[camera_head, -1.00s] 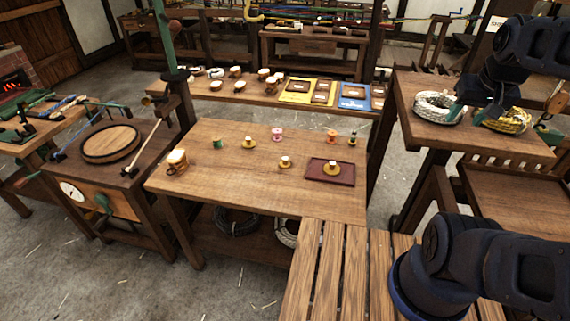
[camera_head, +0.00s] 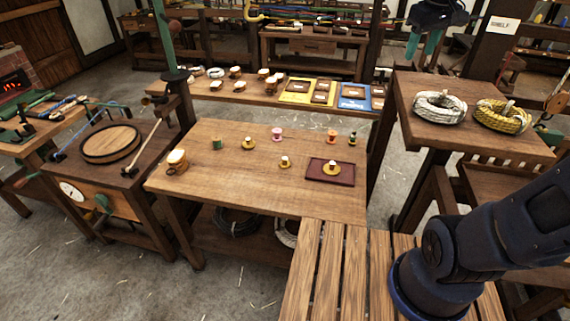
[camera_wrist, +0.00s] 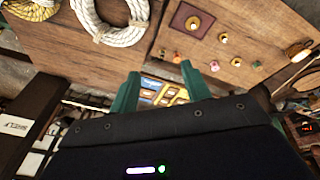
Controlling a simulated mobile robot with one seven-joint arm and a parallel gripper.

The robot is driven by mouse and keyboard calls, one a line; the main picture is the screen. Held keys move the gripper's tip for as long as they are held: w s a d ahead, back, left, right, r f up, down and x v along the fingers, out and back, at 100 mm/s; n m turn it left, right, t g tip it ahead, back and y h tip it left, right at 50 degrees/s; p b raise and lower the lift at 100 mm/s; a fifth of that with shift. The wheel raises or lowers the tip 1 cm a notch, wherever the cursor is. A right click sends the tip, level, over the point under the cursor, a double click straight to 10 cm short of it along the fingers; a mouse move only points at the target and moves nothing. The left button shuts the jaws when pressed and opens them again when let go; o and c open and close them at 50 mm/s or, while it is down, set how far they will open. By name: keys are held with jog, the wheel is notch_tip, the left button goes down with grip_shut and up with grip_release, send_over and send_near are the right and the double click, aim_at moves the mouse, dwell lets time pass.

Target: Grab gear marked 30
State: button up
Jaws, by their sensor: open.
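Several small brass-yellow gear-like pieces with pale hubs are on the middle wooden table. One (camera_head: 249,144) is near the back, one (camera_head: 285,162) near the middle, and one (camera_head: 332,168) on a dark red tray (camera_head: 315,177). No number is readable on them, so I cannot tell which is gear 30. The tray piece (camera_wrist: 193,23) and two others (camera_wrist: 222,38) (camera_wrist: 236,61) also show in the wrist view. My gripper (camera_head: 421,52) is open and empty, high up at the upper right, well away from the pieces. Its green fingers (camera_wrist: 158,82) show in the wrist view.
Green (camera_head: 217,143), pink (camera_head: 277,134) and orange (camera_head: 331,136) spools and a larger pale-topped piece (camera_head: 177,160) share the table. A right-hand table holds white (camera_head: 440,107) and yellow (camera_head: 503,116) rope coils. A back bench has yellow (camera_head: 296,98) and blue (camera_head: 353,105) boards.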

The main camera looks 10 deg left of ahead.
jog(key=w+a+n, duration=0.3)
jog(key=w+a, duration=0.2)
jog(key=a, duration=0.4)
jog(key=n+g, duration=0.3)
jog(key=n, duration=0.6)
send_over(285, 158)
notch_tip(285, 158, down, 6)
jog(key=shift+f, duration=23.6)
jog(key=c, duration=0.8)
